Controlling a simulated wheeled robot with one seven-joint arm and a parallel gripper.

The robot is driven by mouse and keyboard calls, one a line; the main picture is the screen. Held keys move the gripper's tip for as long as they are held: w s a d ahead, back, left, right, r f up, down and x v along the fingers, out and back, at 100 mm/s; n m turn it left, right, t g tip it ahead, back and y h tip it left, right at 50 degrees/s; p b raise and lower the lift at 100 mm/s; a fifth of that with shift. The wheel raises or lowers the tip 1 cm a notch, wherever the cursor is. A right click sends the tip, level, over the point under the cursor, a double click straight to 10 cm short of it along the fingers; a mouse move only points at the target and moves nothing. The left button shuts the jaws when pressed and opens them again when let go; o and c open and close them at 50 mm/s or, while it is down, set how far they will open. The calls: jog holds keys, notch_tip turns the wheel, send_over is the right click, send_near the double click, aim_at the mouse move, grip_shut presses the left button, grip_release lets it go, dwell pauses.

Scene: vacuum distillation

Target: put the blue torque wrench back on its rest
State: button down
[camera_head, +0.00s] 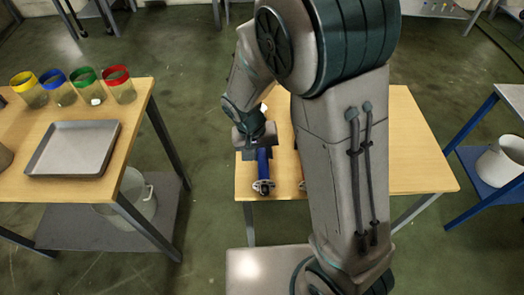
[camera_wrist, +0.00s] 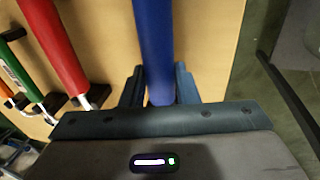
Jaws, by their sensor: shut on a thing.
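The blue torque wrench (camera_head: 263,165) is in my gripper (camera_head: 257,148), over the left part of the middle wooden table. Its metal head points toward the front edge of the table in the head view. In the wrist view the blue handle (camera_wrist: 154,40) runs between the two fingers of my gripper (camera_wrist: 159,85), which are shut on it. Whether the wrench touches the table or a rest is hard to tell. A rest for the blue wrench cannot be made out; my arm hides much of the table.
In the wrist view a red-handled wrench (camera_wrist: 52,45) and a green-handled tool (camera_wrist: 18,72) lie beside the blue one, on dark supports. A left table (camera_head: 140,95) holds a metal tray (camera_head: 75,148) and several colour-rimmed jars. A blue-framed cart (camera_head: 480,120) with a white bucket stands right.

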jog(key=c, duration=1)
grip_release()
jog(key=shift+c, duration=0.2)
jog(key=shift+f, duration=0.1)
jog(key=v, duration=1.4)
jog(key=shift+p, duration=0.45)
jog(key=s+d+r+t+y+p, duration=0.1)
jog(key=s+d+r, duration=0.2)
jog(key=s+d, duration=0.2)
jog(key=s+d+r+t+y+p, duration=0.1)
jog(key=s+d+r, duration=0.3)
jog(key=d, duration=0.5)
jog(key=shift+s+d+p, duration=0.4)
jog(key=shift+s+p, duration=0.1)
jog(key=shift+s, duration=0.7)
